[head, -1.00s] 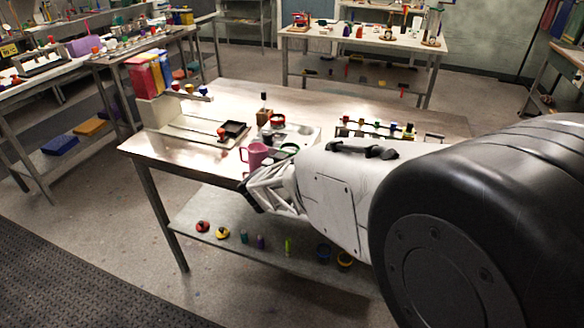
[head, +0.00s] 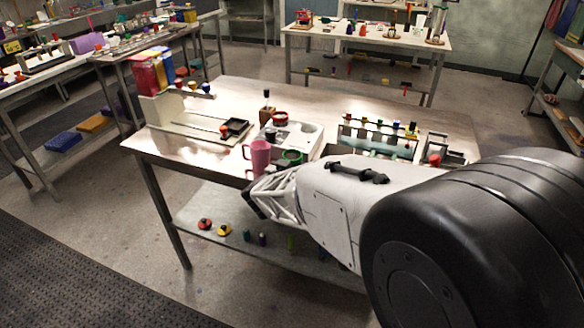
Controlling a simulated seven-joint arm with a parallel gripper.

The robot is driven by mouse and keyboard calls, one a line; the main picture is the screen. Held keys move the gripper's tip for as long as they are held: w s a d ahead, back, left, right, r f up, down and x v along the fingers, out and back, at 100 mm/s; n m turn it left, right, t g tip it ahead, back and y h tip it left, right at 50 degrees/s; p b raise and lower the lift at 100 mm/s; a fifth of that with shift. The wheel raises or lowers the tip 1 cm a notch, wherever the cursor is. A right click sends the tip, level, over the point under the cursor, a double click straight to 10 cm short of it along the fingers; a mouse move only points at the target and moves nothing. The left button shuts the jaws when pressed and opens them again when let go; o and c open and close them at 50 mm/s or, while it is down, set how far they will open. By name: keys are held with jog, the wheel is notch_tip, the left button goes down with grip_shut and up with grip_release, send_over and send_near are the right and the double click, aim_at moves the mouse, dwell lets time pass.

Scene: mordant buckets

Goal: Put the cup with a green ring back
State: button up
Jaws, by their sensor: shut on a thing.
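I cannot tell whether the cup touches the tray.
A pink mug (head: 259,157) stands close behind my gripper. A red-ringed cup (head: 280,118) is at the tray's back. A rack (head: 378,140) of colour-topped items stands to the right. The left front of the table (head: 170,148) is clear.

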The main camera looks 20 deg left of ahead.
jog(key=shift+f, duration=0.2)
jog(key=o, duration=1)
jog(key=shift+r, duration=0.15)
jog(key=shift+s, duration=0.25)
jog(key=s, duration=0.3)
jog(key=s+r, duration=0.1)
jog(key=s, duration=0.3)
jog(key=s+r, duration=0.1)
jog(key=s, duration=0.3)
jog(key=shift+s+a, duration=0.15)
jog(key=shift+a, duration=0.25)
